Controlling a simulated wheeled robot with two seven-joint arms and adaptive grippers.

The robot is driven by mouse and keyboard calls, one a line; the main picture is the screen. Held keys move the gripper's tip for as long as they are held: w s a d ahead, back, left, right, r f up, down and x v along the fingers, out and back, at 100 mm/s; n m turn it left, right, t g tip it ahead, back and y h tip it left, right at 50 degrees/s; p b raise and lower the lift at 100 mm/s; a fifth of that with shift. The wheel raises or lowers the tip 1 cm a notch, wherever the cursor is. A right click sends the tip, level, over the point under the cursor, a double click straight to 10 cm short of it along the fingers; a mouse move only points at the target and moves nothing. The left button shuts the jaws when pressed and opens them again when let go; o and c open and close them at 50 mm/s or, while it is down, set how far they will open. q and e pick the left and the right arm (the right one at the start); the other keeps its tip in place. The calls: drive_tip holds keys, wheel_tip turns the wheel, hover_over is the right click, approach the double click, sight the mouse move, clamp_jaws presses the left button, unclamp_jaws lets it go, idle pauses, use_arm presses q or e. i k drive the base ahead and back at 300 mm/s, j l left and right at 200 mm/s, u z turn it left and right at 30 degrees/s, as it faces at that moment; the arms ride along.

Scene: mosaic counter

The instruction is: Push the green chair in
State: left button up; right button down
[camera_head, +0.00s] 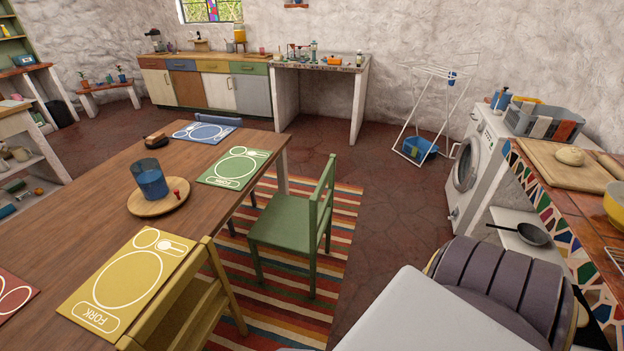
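The green chair (285,222) stands on the striped rug at the right side of the wooden dining table (95,205). Its backrest faces right, away from the table. Its seat front is near the table edge by the green placemat (232,168), with some floor showing between seat and table. Neither of my grippers shows in the view. A white and dark grey ribbed part of my own body fills the bottom right.
A yellow chair (190,300) stands at the table's near right side. The striped rug (335,235) lies under the green chair. Right are a washing machine (464,165) and mosaic counter (560,200). A drying rack (440,85) stands behind. Floor right of the green chair is clear.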

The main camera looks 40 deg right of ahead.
sight(294, 225)
drive_tip(key=z, duration=1.35)
drive_tip(key=i+l+u, duration=0.15)
drive_tip(key=l, duration=0.05)
